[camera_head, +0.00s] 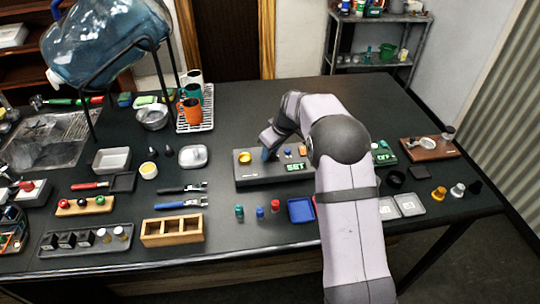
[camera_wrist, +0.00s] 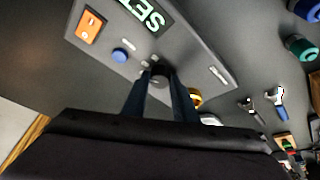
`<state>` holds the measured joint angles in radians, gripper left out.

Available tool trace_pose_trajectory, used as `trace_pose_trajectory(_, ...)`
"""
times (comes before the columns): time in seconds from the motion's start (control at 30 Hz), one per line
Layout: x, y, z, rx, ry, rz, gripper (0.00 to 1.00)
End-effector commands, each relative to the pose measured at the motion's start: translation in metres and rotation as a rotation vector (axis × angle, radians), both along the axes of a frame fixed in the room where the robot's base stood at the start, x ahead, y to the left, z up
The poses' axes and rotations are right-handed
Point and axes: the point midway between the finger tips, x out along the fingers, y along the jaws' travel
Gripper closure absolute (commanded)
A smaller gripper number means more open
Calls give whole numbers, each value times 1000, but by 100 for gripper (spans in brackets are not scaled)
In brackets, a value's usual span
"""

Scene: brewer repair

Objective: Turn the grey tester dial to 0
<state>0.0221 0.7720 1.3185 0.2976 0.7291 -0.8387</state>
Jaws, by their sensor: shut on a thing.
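The tester (camera_head: 262,177) is a dark grey box in the middle of the table, with a lit green display (camera_head: 295,167) reading SET. The display shows upside down in the wrist view (camera_wrist: 147,12). In the wrist view the grey dial (camera_wrist: 160,72) is a dark round knob on the panel, between my fingertips. My gripper (camera_wrist: 160,80) is shut on it; it also shows over the tester in the head view (camera_head: 268,154). My fingers hide part of the dial, and I cannot read its pointer or marks. In the head view my gripper hides the dial.
A yellow knob (camera_head: 244,157) stands left of my gripper on the tester. A blue button (camera_wrist: 122,55) and an orange switch (camera_wrist: 90,27) are close by. The table behind the tester is clear.

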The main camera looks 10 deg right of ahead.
Motion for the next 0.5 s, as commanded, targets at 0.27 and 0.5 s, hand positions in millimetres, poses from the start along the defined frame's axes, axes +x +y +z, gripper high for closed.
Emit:
trace_pose_trajectory(0.27, 3, -3, -2, 0, -4, 255, 97)
trace_pose_trajectory(0.5, 5, -4, 1, 1, -3, 484, 97)
